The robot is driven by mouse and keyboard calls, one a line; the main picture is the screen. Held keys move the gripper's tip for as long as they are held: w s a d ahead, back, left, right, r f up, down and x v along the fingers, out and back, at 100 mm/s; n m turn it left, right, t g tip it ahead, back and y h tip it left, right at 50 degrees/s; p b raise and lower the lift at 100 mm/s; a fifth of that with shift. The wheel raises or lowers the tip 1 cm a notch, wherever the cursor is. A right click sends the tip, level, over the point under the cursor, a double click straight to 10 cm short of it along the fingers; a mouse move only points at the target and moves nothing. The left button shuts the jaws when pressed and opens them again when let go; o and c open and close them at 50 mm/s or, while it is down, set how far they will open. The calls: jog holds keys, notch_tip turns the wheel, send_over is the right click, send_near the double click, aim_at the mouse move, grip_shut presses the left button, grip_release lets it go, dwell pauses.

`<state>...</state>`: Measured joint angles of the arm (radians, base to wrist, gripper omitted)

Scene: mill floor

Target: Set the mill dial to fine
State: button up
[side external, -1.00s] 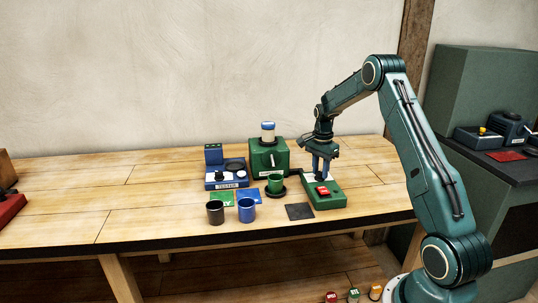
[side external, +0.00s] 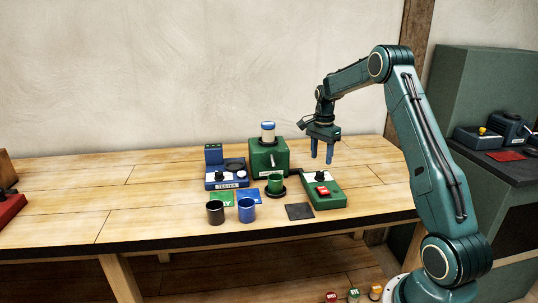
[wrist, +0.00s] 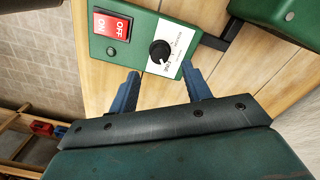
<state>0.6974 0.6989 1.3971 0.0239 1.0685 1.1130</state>
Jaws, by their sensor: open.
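The mill dial (wrist: 160,51) is a black round knob with a white pointer mark on a white label. It sits on a green control box (wrist: 120,58) beside a red ON/OFF switch (wrist: 111,27). The label print is too small to read surely, so I cannot tell the setting. In the side view the dial (side external: 320,177) is at the back of the green box (side external: 331,202). My gripper (side external: 322,159) is open and empty above the dial, clear of it. In the wrist view its blue fingers (wrist: 160,71) stand apart, just short of the knob in the picture.
A green mill (side external: 270,157) stands behind, with a green cup (side external: 275,181) before it on a dark dish. A blue tester (side external: 226,182) is to the left.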

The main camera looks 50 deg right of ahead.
aim_at(318, 172)
notch_tip(318, 172, up, 8)
dwell(0.4)
jog(key=shift+w, duration=0.1)
jog(key=s+a+r+n+t, duration=0.1)
jog(key=s+a+r+n, duration=0.2)
jog(key=a, duration=0.4)
jog(key=s+a+r+n+t+h, duration=0.1)
jog(key=a+r+n, duration=0.35)
jog(key=a, duration=0.25)
jog(key=s+a+r+n+t, duration=0.1)
jog(key=s+a+r+n, duration=0.25)
jog(key=a, duration=0.35)
jog(key=s+a+f+n+t+y, duration=0.1)
jog(key=s+a+f+n+t, duration=0.1)
jog(key=s+a+n, duration=0.8)
jog(key=s+a+f, duration=0.1)
jog(key=s+a, duration=0.3)
jog(key=s, duration=0.2)
jog(key=shift+f+t, duration=0.3)
jog(key=shift+t, duration=0.1)
